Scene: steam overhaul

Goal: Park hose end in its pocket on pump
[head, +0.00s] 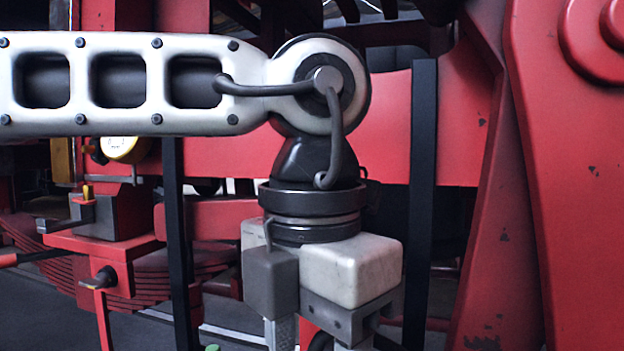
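My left gripper (318,335) hangs downward at the bottom middle, under the wrist of the arm from the left. Its fingers run out of the bottom edge, so their tips and grip are hidden. A dark curved piece (320,342), possibly hose, shows between the fingers. Another dark curved piece (386,342) shows just right of them. I cannot tell whether either is held. No hose end or pocket is recognisable, and I cannot identify the pump for certain. My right gripper is not in view.
Dark upright posts (420,200) and large red machine frames (570,200) stand behind and to the right.

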